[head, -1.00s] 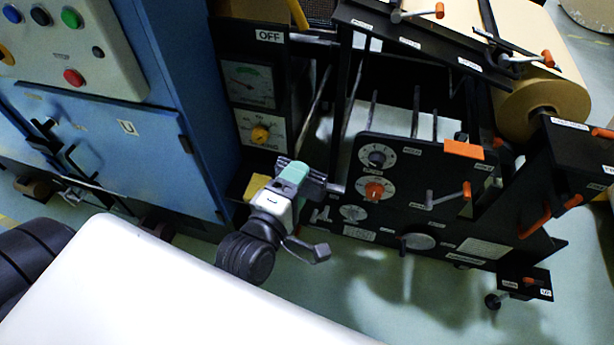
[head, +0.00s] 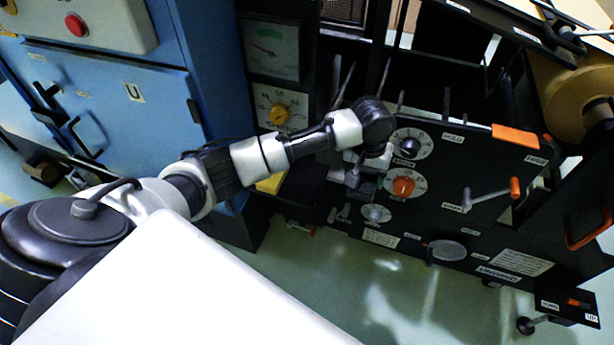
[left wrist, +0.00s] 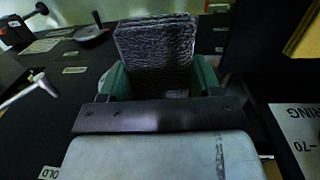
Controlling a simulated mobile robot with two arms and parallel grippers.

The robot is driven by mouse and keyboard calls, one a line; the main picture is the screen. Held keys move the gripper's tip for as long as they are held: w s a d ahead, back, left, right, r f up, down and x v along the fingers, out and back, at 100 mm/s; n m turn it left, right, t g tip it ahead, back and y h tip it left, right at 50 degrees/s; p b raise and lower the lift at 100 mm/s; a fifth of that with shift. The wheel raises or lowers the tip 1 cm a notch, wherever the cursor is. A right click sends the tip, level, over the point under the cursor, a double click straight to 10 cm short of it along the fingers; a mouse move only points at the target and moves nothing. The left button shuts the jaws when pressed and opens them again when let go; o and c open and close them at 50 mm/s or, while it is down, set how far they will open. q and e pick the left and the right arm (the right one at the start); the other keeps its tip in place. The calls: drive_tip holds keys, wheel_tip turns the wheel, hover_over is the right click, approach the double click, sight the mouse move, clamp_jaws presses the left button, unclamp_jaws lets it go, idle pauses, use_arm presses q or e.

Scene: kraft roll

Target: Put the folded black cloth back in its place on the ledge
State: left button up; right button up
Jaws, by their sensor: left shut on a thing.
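The folded black cloth (left wrist: 157,42) shows in the left wrist view as a ribbed dark pad standing up between green fingers. My left gripper (left wrist: 158,78) is shut on it. In the head view my left gripper (head: 356,181) is in front of the left part of the black control panel, beside the red knob. The cloth cannot be made out in the head view; my wrist and the dark background hide it. A dark ledge with a yellow block (head: 271,183) on it lies below the gauge panel, left of the gripper and partly behind my arm. My right gripper is not in view.
The black control panel (head: 455,208) carries knobs, a crank (head: 490,195) and an orange block (head: 515,136). A blue cabinet (head: 120,100) stands at the left. A brown paper roll (head: 565,95) is at the upper right. Green floor is open below the machine.

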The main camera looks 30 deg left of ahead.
use_arm(q)
drive_tip(key=a, duration=0.5)
drive_tip(key=b, duration=0.3)
hover_over(307, 184)
drive_tip(key=shift+y, duration=0.4)
drive_tip(key=f, duration=0.5)
drive_tip(key=shift+d+f, duration=0.3)
drive_tip(key=shift+f, duration=0.1)
drive_tip(key=shift+a+f, duration=0.1)
drive_tip(key=shift+a, duration=0.2)
drive_tip(key=shift+a+f, duration=0.1)
drive_tip(key=shift+f, duration=0.05)
wheel_tip(307, 184, down, 3)
drive_tip(key=shift+f+b, duration=0.2)
drive_tip(key=shift+b, duration=0.75)
drive_tip(key=shift+f, duration=0.25)
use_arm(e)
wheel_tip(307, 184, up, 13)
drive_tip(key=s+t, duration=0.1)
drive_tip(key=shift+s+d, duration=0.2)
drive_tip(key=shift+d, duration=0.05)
use_arm(q)
drive_tip(key=o, duration=0.8)
drive_tip(key=shift+o, duration=0.3)
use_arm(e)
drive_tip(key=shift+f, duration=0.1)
